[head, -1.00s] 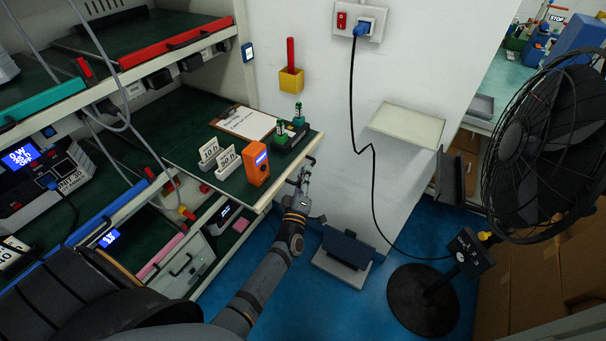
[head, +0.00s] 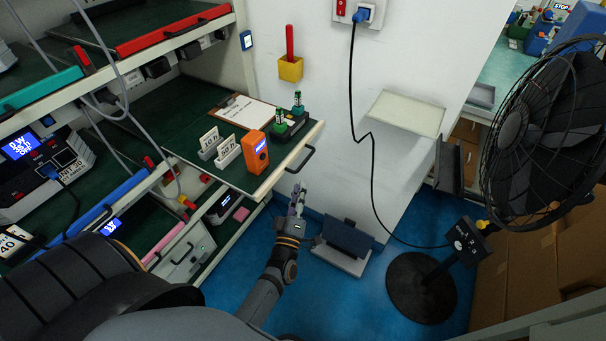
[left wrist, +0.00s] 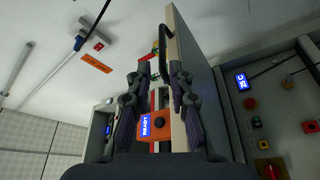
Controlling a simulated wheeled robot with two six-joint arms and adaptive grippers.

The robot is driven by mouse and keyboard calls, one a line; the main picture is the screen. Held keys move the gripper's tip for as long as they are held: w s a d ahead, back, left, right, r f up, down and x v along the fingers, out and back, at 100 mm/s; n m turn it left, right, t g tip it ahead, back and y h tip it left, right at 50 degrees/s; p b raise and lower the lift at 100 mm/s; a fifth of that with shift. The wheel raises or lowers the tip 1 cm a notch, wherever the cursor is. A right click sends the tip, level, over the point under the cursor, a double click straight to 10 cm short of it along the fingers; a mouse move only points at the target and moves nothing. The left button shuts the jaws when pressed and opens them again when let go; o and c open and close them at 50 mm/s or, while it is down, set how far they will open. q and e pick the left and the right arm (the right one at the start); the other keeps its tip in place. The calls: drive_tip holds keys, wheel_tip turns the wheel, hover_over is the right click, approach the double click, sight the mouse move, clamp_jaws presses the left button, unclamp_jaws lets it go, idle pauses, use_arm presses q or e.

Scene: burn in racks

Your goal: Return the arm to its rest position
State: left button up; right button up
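My left arm comes in from the bottom of the head view. My left gripper (head: 298,196) points up beside the front corner of the green-topped shelf (head: 215,187), apart from its handle. In the left wrist view my left gripper (left wrist: 159,75) has its two fingers spread with nothing held between them. An orange device (left wrist: 155,128) with a lit screen shows between the fingers, farther off. In the head view this orange device (head: 256,153) stands on the shelf. My right gripper is in neither view.
On the shelf are white number cards (head: 218,147), a clipboard (head: 247,112) and a green-and-black charger (head: 288,126). A dark-and-grey step-like object (head: 345,245) stands on the blue floor right of my gripper. A black fan (head: 422,285) and hanging cable (head: 372,165) are farther right.

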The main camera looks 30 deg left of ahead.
use_arm(q)
drive_tip(key=v, duration=0.2)
drive_tip(key=shift+s+d, duration=0.1)
drive_tip(key=shift+s, duration=0.15)
drive_tip(key=shift+f, duration=0.15)
drive_tip(key=s+d+f+m+g+h, duration=0.15)
drive_tip(key=s+f+m+g, duration=0.4)
drive_tip(key=f, duration=1.05)
drive_tip(key=s+f+m+g+h, duration=0.4)
drive_tip(key=s+f, duration=0.3)
drive_tip(key=f, duration=0.9)
drive_tip(key=s+a+f+m+g, duration=0.1)
drive_tip(key=s+a+f+g, duration=0.1)
drive_tip(key=s, duration=0.6)
drive_tip(key=s+a+f+m+g+y, duration=0.1)
drive_tip(key=s+a+f+m+g, duration=0.1)
drive_tip(key=s+f+g, duration=0.2)
drive_tip(key=s+a+f+m+g, duration=0.2)
drive_tip(key=s+f, duration=0.4)
drive_tip(key=s, duration=0.6)
drive_tip(key=shift+a+g, duration=0.45)
drive_tip(key=shift+g, duration=0.1)
drive_tip(key=shift+f+m, duration=0.15)
drive_tip(key=shift+m, duration=0.1)
